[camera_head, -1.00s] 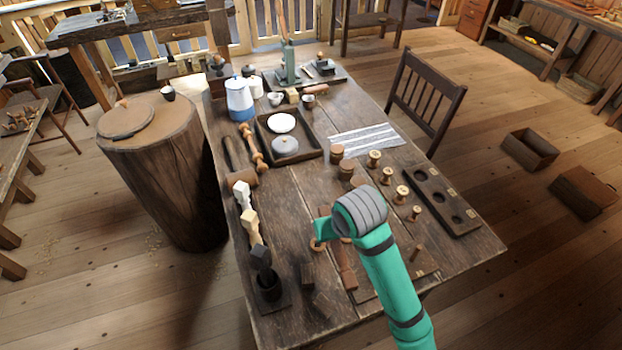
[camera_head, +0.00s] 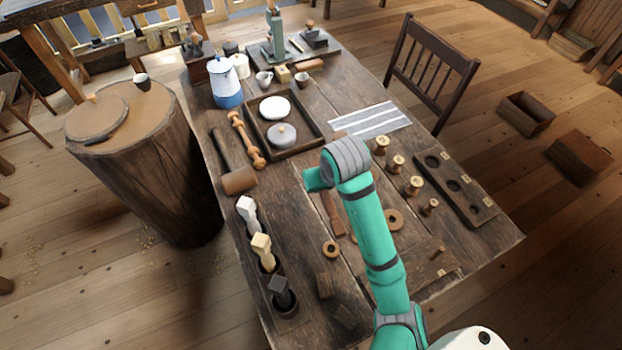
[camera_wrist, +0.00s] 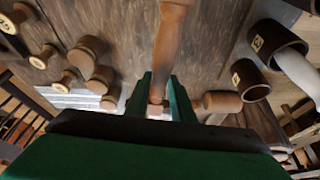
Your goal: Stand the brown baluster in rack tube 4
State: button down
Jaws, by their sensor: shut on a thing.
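In the wrist view my gripper (camera_wrist: 160,82) is shut on a brown turned baluster (camera_wrist: 172,40), which runs from between the fingers to the top edge. The rack tubes stand in a row along the table's left side, holding a white piece (camera_head: 247,211), a cream piece (camera_head: 262,248) and a dark piece (camera_head: 279,286). The wrist view shows two dark tubes with pale labels, one upper (camera_wrist: 273,42) and one lower (camera_wrist: 250,80). I cannot tell which is tube 4.
A mallet (camera_head: 239,180) and a lighter turned piece (camera_head: 246,140) lie left of my arm. A tray with plates (camera_head: 309,142) lies beyond. Several small spools (camera_head: 414,185) and a board with holes (camera_head: 452,180) are right.

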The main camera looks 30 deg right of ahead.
jog(key=shift+w+d+f, duration=0.25)
jog(key=shift+w+f, duration=0.2)
jog(key=shift+w, duration=0.1)
jog(key=shift+w+d+f, duration=0.15)
jog(key=shift+w+f, duration=0.1)
jog(key=shift+w, duration=0.25)
jog(key=shift+w+d+f, duration=0.15)
jog(key=shift+w+f, duration=0.1)
jog(key=shift+w, duration=0.2)
jog(key=shift+w+d, duration=0.15)
jog(key=shift+w, duration=0.75)
jog(key=shift+w+f, duration=0.25)
jog(key=shift+f, duration=0.2)
jog(key=shift+w+d+f, duration=0.15)
jog(key=shift+w+f, duration=0.05)
jog(key=shift+w, duration=0.15)
jog(key=shift+w+d+f, duration=0.2)
jog(key=shift+w+f, duration=0.5)
jog(key=shift+f, duration=0.25)
jog(key=shift+w+d+f, duration=0.2)
jog(key=shift+w+f, duration=0.45)
jog(key=shift+f, duration=0.25)
jog(key=shift+w+d+f, duration=0.2)
jog(key=shift+w+f, duration=0.5)
jog(key=shift+f, duration=1.7)
jog(key=shift+f, duration=0.15)
